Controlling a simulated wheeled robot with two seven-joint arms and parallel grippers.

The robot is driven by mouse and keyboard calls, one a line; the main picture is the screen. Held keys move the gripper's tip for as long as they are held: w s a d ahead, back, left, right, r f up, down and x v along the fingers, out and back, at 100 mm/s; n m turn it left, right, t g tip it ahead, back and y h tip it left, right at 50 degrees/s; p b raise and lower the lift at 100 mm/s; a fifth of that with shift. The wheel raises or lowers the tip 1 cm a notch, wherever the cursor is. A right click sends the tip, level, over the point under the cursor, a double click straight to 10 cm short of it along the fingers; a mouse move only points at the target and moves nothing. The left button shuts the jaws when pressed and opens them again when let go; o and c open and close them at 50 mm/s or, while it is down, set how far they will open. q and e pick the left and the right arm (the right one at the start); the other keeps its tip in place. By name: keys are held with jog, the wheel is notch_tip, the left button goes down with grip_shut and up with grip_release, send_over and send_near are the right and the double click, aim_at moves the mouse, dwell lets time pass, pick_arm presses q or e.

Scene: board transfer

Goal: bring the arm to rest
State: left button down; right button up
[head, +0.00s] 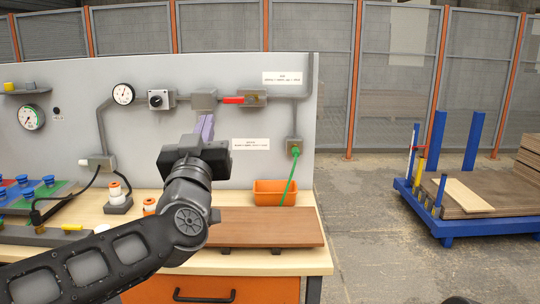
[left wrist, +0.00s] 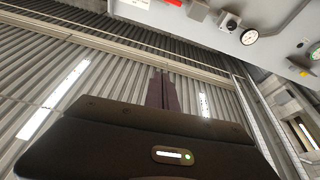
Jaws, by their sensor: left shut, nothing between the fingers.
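My left arm comes in from the lower left in the head view and holds its left gripper (head: 205,127) raised in front of the grey panel, above the workbench. The purple-grey fingers point up and are together, with nothing between them. In the left wrist view the closed fingers (left wrist: 161,90) stick up beyond the dark gripper body, with the ribbed ceiling behind. My right gripper is in neither view.
A brown board (head: 265,227) lies on the workbench (head: 145,198) below the gripper. An orange bin (head: 274,193) stands behind it. The grey panel (head: 265,110) carries gauges and a red-handled valve (head: 240,99). A blue cart (head: 450,228) with boards stands right, across open floor.

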pick_arm(q)
jog(key=w+d+f+m+g+h+p, duration=0.1)
jog(key=d+f+g+h, duration=0.3)
jog(key=f, duration=0.8)
jog(key=w+d+f+m+g+h+p, duration=0.15)
jog(key=d+f, duration=0.45)
jog(key=f, duration=0.7)
jog(key=s+f+g+p, duration=0.1)
jog(key=s+f+g, duration=0.2)
jog(key=f, duration=0.7)
jog(key=s+f+g, duration=0.2)
jog(key=f+g, duration=0.1)
jog(key=f, duration=0.7)
jog(key=s+a+f+n+g+p, duration=0.1)
jog(key=s+f+g, duration=0.4)
jog(key=s+f, duration=0.6)
jog(key=s+a+f+n+g+y+p, duration=0.1)
jog(key=s+a+f+n+g+p, duration=0.1)
jog(key=s+f, duration=1)
jog(key=s+a+g+p, duration=0.1)
jog(key=s+a+g, duration=0.1)
jog(key=s, duration=0.4)
jog(key=shift+a+g+p, duration=0.15)
jog(key=shift+g+p, duration=0.2)
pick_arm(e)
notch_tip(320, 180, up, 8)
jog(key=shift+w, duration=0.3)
pick_arm(q)
jog(key=shift+f, duration=0.1)
